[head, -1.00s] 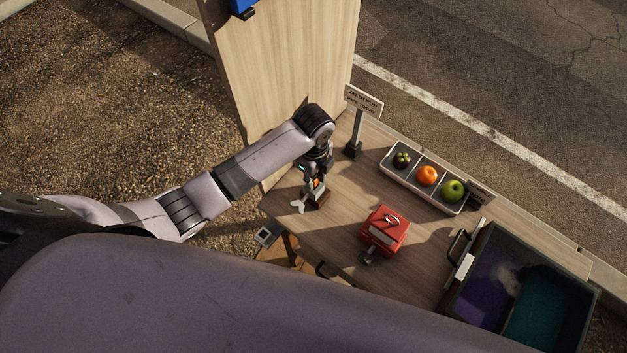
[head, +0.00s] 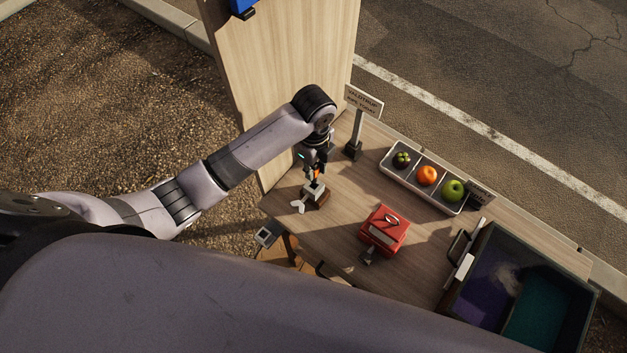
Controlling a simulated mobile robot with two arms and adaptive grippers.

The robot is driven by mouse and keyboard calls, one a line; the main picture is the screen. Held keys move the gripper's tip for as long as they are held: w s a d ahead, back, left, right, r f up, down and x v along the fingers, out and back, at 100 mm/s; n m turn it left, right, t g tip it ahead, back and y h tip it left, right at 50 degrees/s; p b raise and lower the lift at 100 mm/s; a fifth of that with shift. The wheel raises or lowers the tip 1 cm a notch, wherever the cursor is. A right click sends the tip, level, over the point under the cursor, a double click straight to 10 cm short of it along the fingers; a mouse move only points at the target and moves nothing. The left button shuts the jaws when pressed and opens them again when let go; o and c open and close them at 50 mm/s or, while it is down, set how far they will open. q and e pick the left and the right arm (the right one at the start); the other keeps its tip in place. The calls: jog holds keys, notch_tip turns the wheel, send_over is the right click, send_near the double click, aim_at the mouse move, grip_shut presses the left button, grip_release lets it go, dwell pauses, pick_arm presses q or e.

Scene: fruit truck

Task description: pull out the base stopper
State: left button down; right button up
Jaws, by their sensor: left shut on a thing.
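My left gripper (head: 315,166) points down over the left end of the wooden table (head: 338,225). It is shut on a small orange thing (head: 314,176), which I take to be the base stopper; the fingers partly hide it. Just below is a small device with a pale block (head: 314,189) on a dark brown base (head: 319,200). I cannot tell whether the orange thing still touches the block. A white, forked piece (head: 298,206) is at the base's left side. My right gripper is not in view.
A red box (head: 384,230) stands mid-table. Behind it are a sectioned fruit tray (head: 415,189) and a sign on a post (head: 354,140). A dark bin (head: 580,330) is at the right. A tall wooden panel (head: 290,75) rises behind my left arm.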

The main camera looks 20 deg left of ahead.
pick_arm(q)
jog(key=shift+r, duration=1.9)
